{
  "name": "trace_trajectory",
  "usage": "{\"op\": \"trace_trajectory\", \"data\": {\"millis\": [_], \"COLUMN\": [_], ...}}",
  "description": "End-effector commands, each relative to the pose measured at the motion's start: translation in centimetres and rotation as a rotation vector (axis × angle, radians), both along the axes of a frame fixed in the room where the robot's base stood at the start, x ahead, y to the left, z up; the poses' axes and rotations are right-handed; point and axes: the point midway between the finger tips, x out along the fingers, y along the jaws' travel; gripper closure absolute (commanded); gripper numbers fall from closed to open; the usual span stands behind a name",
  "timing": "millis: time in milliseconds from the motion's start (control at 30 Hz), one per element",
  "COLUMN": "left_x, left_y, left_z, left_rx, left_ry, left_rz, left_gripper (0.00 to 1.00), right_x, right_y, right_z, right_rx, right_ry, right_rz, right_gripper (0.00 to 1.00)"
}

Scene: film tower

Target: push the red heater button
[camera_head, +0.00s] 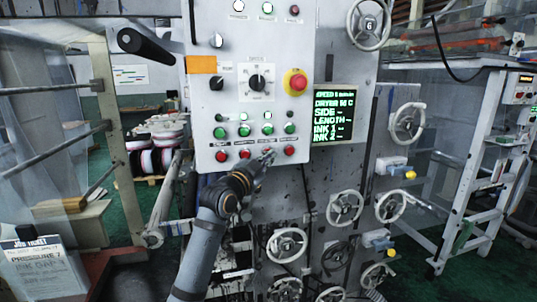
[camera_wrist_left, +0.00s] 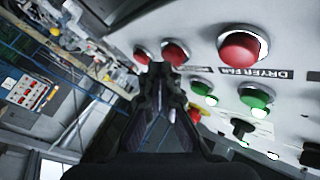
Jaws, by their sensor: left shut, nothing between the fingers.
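A grey control panel (camera_head: 205,130) carries a bottom row of red buttons, with green buttons (camera_head: 268,129) above them. Red buttons show at the left (camera_head: 222,157), beside it (camera_head: 245,154) and at the right end (camera_head: 289,151); my gripper largely covers the spot between. My left gripper (camera_head: 268,157) is shut and empty, its tip at the row. In the left wrist view the fingertips (camera_wrist_left: 160,70) lie by two red buttons (camera_wrist_left: 175,52) (camera_wrist_left: 144,55); contact cannot be told. A larger red button (camera_wrist_left: 241,48) has an upside-down DRYER FAN label. No heater label is readable.
A red emergency knob (camera_head: 295,82) on a yellow base sits higher on the panel. A green-text display (camera_head: 334,115) is to the right. Several handwheels (camera_head: 287,245) project below the panel. A black lever (camera_head: 145,45) sticks out at upper left.

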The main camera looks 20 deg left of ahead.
Motion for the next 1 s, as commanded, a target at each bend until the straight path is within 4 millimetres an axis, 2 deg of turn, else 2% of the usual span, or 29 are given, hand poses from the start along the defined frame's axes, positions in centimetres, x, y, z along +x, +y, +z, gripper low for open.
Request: {"op": "trace_trajectory", "data": {"millis": [1000], "left_x": [0.73], "left_y": [0.51], "left_z": [0.05], "left_rx": [0.0], "left_ry": [-0.001], "left_rz": [0.0], "left_gripper": [1.0], "right_x": [0.0], "right_y": [0.23], "right_z": [-0.03], "right_rx": [0.003], "right_ry": [0.0], "right_rz": [-0.001], "right_gripper": [1.0]}}
